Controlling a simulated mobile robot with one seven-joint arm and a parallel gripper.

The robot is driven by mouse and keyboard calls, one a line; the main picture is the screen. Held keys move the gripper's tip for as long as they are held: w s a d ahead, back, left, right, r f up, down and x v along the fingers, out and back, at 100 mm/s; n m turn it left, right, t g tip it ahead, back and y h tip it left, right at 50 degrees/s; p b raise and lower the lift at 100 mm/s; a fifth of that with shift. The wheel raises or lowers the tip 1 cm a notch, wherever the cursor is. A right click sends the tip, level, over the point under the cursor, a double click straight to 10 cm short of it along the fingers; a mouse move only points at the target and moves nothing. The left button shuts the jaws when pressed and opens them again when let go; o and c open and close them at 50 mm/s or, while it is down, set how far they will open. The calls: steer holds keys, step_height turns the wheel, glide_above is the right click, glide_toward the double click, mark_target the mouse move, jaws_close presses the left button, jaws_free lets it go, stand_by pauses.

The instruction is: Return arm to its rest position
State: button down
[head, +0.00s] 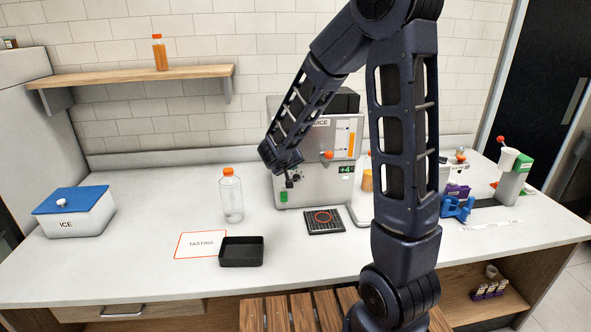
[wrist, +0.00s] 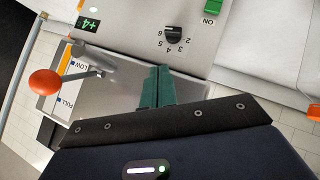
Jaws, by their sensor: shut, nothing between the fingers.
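My arm reaches across the front of the head view, bent high over the counter. My gripper (head: 289,182) hangs in front of the left part of the juicer (head: 318,193), above the counter. In the wrist view my gripper's teal fingers (wrist: 158,70) are together with nothing between them. The juicer's panel there shows a numbered knob (wrist: 174,33), a green ON switch (wrist: 214,7) and a red-orange ball lever (wrist: 45,82). I cannot tell whether the fingers touch the panel.
A clear bottle with an orange cap (head: 232,197) stands left of the juicer. A black tray (head: 241,262), a TASTING card (head: 196,245) and a drip grate (head: 325,228) lie in front. An ICE box (head: 75,217) is at left. A shelf (head: 130,76) holds an orange bottle (head: 160,54).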

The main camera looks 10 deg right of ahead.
steer(key=s+d+r+m+g+h, duration=0.1)
steer(key=s+d+r+m+g, duration=0.25)
steer(key=s+d+r, duration=0.85)
steer(key=s+d+r+y, duration=0.1)
steer(key=s+d+y, duration=0.1)
steer(key=s, duration=0.6)
steer(key=s+d+r+g+y, duration=0.1)
steer(key=s+r+y, duration=0.1)
steer(key=s, duration=0.7)
steer(key=shift+d+n+y, duration=0.35)
steer(key=shift+n+y, duration=0.1)
steer(key=shift+y, duration=0.35)
stand_by(1.0)
